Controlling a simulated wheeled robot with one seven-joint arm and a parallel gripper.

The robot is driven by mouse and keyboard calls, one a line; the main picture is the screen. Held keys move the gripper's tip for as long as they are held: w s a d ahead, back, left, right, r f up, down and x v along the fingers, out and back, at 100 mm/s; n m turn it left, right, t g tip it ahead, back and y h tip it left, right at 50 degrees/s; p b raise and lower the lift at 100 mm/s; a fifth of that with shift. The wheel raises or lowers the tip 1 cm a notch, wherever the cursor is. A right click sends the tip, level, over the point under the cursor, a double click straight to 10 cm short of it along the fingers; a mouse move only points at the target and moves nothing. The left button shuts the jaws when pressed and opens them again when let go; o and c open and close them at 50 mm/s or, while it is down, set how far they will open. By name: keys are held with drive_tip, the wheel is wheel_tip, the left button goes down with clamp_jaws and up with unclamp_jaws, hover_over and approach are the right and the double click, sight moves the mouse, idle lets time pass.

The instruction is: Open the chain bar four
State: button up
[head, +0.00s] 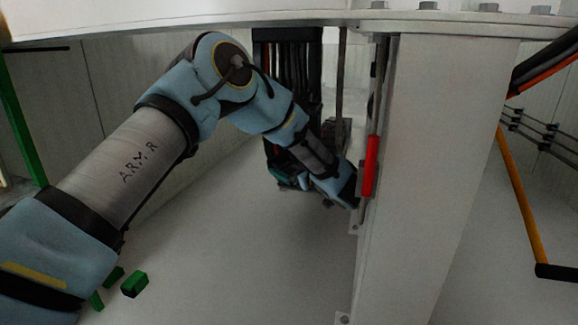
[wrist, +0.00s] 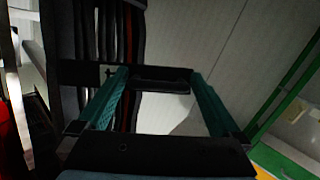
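I cannot tell for certain which part is chain bar four. A red upright handle (head: 371,166) is on the left side of the white post, beside my wrist in the head view. A red part (wrist: 8,135) also shows at the left edge of the wrist view. My gripper (head: 288,180) is low beside the post, pointing left, away from the red handle. My forearm and wrist partly hide the space behind.
A white post (head: 425,160) stands right of my arm, under a bolted white beam (head: 200,22). Dark hanging cables (head: 285,75) are behind my arm. An orange bar (head: 520,195) slants at the right. Green blocks (head: 134,284) lie on the floor, which is clear at centre.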

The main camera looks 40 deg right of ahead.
drive_tip(key=shift+r, duration=0.1)
wheel_tip(320, 180, up, 10)
drive_tip(key=p, duration=0.4)
